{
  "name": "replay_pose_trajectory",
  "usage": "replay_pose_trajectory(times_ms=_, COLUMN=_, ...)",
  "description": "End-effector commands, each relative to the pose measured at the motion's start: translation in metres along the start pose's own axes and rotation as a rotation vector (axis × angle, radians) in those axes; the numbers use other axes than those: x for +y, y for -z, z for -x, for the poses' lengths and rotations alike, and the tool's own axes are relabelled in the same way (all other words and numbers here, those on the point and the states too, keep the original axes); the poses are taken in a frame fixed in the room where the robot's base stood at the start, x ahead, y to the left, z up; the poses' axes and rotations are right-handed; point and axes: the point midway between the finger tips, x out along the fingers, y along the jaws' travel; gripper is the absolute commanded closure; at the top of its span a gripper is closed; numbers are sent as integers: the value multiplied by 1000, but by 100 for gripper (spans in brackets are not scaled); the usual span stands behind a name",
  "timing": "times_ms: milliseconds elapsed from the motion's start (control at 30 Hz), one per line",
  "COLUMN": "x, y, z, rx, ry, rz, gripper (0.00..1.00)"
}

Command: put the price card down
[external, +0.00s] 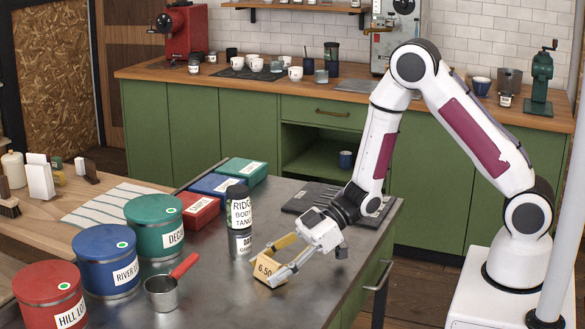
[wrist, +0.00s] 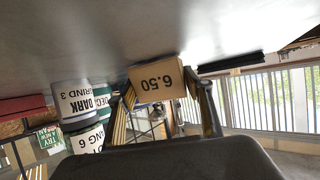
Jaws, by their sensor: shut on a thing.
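The price card (external: 267,271) is a small tan block marked 6.50. My gripper (external: 278,262) is shut on it, with a finger at each side, low over the dark metal worktop (external: 215,290) near its front. In the wrist view, which is upside down, the card (wrist: 157,82) sits between the two fingertips (wrist: 160,85) with its number facing the camera. Its lower edge is close to the worktop; I cannot tell whether it touches.
A metal scoop (external: 161,293) with a red handle and red, blue and green tins (external: 153,240) stand left. A dark flat tray (external: 310,201) lies behind my gripper. The worktop's front is clear.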

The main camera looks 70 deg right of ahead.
Motion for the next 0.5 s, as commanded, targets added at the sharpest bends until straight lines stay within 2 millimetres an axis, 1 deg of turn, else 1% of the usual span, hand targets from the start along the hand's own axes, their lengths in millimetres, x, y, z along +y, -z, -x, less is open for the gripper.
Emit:
replay_pose_trajectory(times_ms=467, x=0, y=-3, z=-2, rx=0, ry=0, rz=1, gripper=64)
replay_pose_trajectory(times_ms=500, x=0, y=-3, z=-2, rx=0, ry=0, rz=2, gripper=44)
